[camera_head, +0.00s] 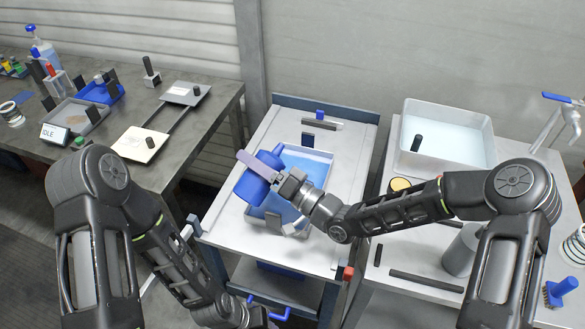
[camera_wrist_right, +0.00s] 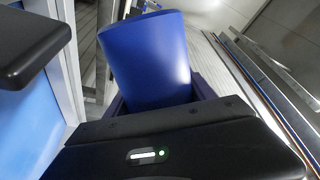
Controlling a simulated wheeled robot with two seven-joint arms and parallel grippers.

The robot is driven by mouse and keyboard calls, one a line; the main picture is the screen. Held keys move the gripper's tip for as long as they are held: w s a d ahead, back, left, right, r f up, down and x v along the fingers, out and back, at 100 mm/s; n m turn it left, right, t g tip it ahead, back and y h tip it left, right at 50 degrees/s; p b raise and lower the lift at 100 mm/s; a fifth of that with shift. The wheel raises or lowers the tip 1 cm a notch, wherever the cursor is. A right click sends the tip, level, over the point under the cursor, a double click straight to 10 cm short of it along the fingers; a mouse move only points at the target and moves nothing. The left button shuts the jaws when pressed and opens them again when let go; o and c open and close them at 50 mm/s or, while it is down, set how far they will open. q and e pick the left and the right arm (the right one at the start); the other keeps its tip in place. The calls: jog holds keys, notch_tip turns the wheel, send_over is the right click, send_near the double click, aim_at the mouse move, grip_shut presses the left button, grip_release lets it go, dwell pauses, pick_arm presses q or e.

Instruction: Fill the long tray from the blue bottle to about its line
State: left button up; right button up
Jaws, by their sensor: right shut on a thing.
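The blue bottle (camera_head: 254,186) is held tilted over the left side of the long tray (camera_head: 331,158) on the middle cart. A pale purple bar (camera_head: 258,165) crosses the bottle. Blue shows inside the tray; its line and the exact level cannot be made out. My right gripper (camera_head: 281,181) is shut on the bottle, above the tray, and partly covers it. In the right wrist view the bottle (camera_wrist_right: 150,60) fills the upper middle; its mouth and any stream are not clear.
A white basin (camera_head: 447,164) with pale liquid stands on the right table, beside a grey cylinder (camera_head: 461,250). The left bench holds a spray bottle (camera_head: 43,50), a blue tray (camera_head: 98,93) and an IDLE sign (camera_head: 54,134). The cart's front top is mostly clear.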

jog(key=shift+s+a+f+m, duration=0.1)
jog(key=shift+f+m, duration=0.25)
jog(key=shift+m, duration=0.35)
dwell(1.0)
jog(key=shift+s+f+m+t, duration=0.15)
jog(key=shift+m+t, duration=0.35)
jog(key=shift+m, duration=0.5)
dwell(1.5)
jog(key=shift+w+d+f+m+h, duration=0.2)
jog(key=shift+w+m, duration=0.1)
jog(key=shift+m, duration=0.2)
jog(key=shift+w+d+f+m+h, duration=0.1)
jog(key=shift+w+d+m, duration=0.15)
jog(key=shift+m, duration=0.25)
dwell(1.5)
jog(key=shift+w+r+m+t, duration=0.1)
jog(key=shift+r+m+t, duration=0.2)
jog(key=shift+r+m, duration=0.35)
dwell(0.7)
